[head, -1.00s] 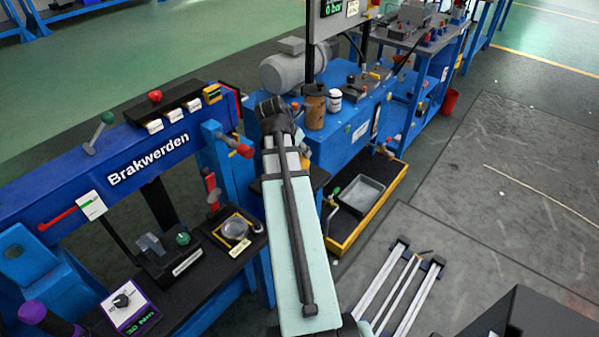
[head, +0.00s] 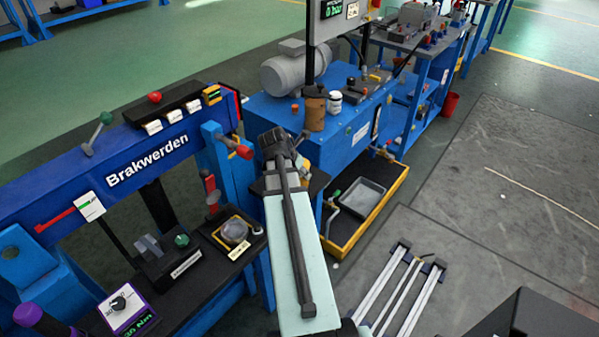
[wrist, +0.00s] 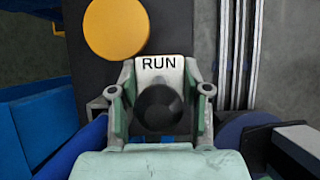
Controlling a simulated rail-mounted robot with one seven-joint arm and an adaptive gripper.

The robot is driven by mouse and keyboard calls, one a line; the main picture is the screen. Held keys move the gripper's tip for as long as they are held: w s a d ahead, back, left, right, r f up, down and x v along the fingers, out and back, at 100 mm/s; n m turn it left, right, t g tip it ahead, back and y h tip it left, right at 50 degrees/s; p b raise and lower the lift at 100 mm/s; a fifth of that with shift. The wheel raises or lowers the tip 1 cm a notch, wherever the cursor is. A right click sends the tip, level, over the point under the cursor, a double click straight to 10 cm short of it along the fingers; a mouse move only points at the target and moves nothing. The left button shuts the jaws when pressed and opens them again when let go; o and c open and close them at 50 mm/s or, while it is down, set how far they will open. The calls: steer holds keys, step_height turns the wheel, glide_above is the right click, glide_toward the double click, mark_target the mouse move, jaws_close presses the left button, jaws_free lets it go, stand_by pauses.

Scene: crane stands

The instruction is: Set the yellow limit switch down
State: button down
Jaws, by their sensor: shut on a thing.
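In the wrist view my gripper (wrist: 160,103) has its fingers on either side of a dark round knob (wrist: 158,106) and is shut on it. A white plate marked RUN (wrist: 159,64) shows just beyond the knob, between the fingertips. I cannot tell whether these belong to the yellow limit switch. A flat orange-yellow disc (wrist: 117,28) lies beyond, on a dark surface (wrist: 90,75), apart from the fingers. In the head view my arm hides the gripper and what it holds; a small yellow piece (head: 306,160) shows beside the arm's end.
The blue Brakwerden stand (head: 150,155) is left of my arm. A blue bench (head: 345,145) with a brown cup (head: 314,108), a white jar (head: 334,104) and a grey motor (head: 297,72) stands beyond. A yellow-edged tray (head: 362,197) is low on the right.

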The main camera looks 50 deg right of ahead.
steer(key=c, duration=0.5)
jaws_free()
steer(key=shift+f, duration=0.1)
steer(key=shift+c, duration=0.2)
steer(key=p+v, duration=0.1)
steer(key=v, duration=1.1)
